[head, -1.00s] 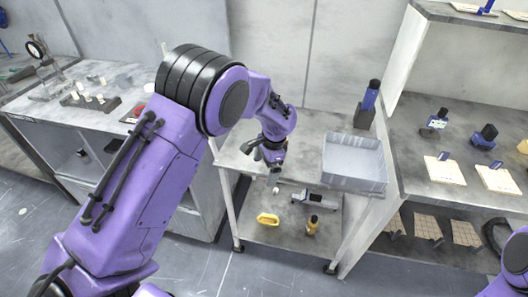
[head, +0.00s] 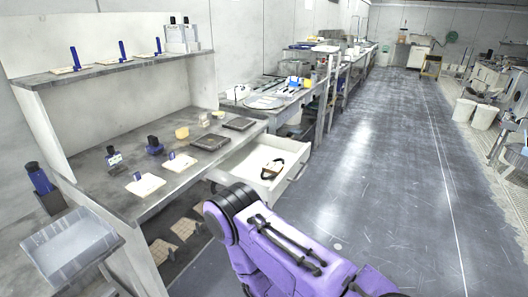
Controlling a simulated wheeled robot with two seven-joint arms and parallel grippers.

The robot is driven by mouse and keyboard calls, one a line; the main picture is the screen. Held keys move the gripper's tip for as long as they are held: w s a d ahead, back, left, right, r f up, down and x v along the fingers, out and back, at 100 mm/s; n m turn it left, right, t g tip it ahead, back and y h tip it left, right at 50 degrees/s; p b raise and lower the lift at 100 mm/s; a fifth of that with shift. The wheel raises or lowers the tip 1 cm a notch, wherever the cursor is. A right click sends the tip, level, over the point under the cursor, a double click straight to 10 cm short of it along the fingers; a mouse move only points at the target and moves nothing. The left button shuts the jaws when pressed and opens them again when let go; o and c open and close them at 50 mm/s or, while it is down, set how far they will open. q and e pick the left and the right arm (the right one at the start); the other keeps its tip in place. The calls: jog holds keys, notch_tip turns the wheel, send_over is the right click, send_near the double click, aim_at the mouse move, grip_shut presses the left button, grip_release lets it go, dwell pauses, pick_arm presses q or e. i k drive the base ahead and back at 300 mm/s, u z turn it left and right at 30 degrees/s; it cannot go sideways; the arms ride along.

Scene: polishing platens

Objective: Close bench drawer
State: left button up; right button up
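The bench drawer (head: 293,179) is white and pulled out from the grey-topped bench (head: 118,185), under its right end. A dark looped item with a brown part (head: 272,169) lies inside it. One of my purple arms shows at the bottom middle, its black joint close to the near side of the open drawer. I cannot tell whether it touches the bench. Neither of my grippers is in view.
White pads, blue-handled tools and dark plates (head: 209,142) stand on the bench top. A grey bin (head: 72,246) is at the lower left. An open grey floor aisle (head: 370,150) runs along the right of the benches.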

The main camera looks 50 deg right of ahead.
aim_at(245, 166)
jog(key=u, duration=0.05)
jog(key=k, duration=0.1)
jog(key=z, duration=0.6)
jog(key=i, duration=0.8)
jog(key=z, duration=0.75)
